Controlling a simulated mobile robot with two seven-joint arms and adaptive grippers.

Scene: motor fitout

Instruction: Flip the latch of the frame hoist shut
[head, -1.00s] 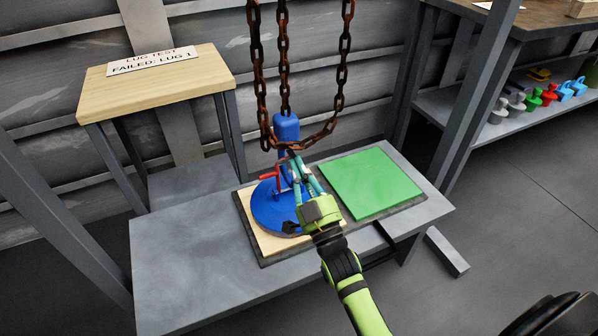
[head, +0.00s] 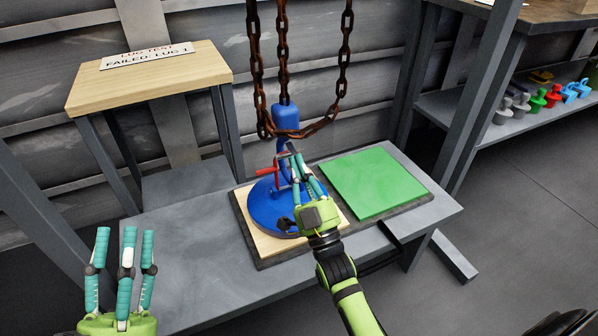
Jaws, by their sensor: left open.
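The frame hoist hangs on rusty chains (head: 343,60) and has a blue upper block (head: 285,117) above a wide blue round base (head: 263,208). A red lever (head: 263,172), which looks like the latch, sticks out to the left of the hoist's middle. My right gripper (head: 291,158) is at the hoist's right side, with its teal fingers beside the red part. They partly hide it, so contact and finger closure are unclear. My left gripper (head: 122,240) is open and empty at the lower left, fingers pointing up, well away from the hoist.
The base sits on a light wooden square beside a green square (head: 375,182), on a grey bench (head: 195,235). A wooden-topped table (head: 150,80) with a "LUG TEST FAILED: LUG 1" sign stands behind left. A shelf at right holds several coloured pieces (head: 537,102).

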